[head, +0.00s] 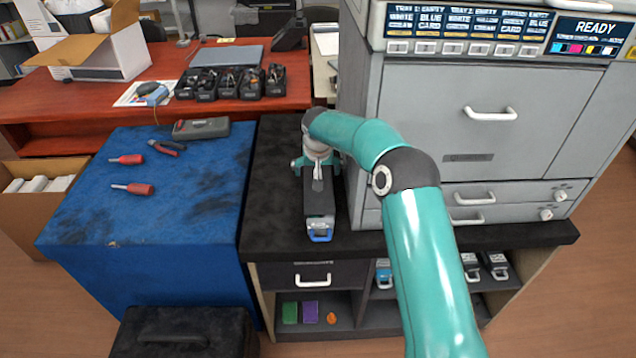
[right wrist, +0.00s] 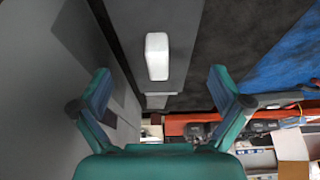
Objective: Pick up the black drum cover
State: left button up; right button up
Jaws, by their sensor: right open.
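A long dark cover (head: 318,200) lies lengthwise on a cartridge-like unit on the black counter, left of the printer. The unit's blue handle (head: 320,236) points to the front. In the right wrist view, a dark grey strip (right wrist: 183,28), which looks like the cover, carries a white block-shaped grip (right wrist: 158,56). My right gripper (head: 316,165) is over the far part of the cover. In the right wrist view my right gripper (right wrist: 160,88) is open, its fingers apart on either side of the strip, holding nothing. Contact cannot be told. My left gripper is not in view.
The grey printer (head: 470,120) stands close on the right. A blue-covered table (head: 190,215) on the left bears screwdrivers, pliers and a grey case (head: 201,128). Several black cartridges (head: 230,82) stand on the red desk (head: 285,65) behind. The counter (head: 275,165) left of the cover is clear.

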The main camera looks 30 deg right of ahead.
jog(key=shift+p+x, duration=0.4)
jog(key=shift+x, duration=2.15)
jog(key=c, duration=1)
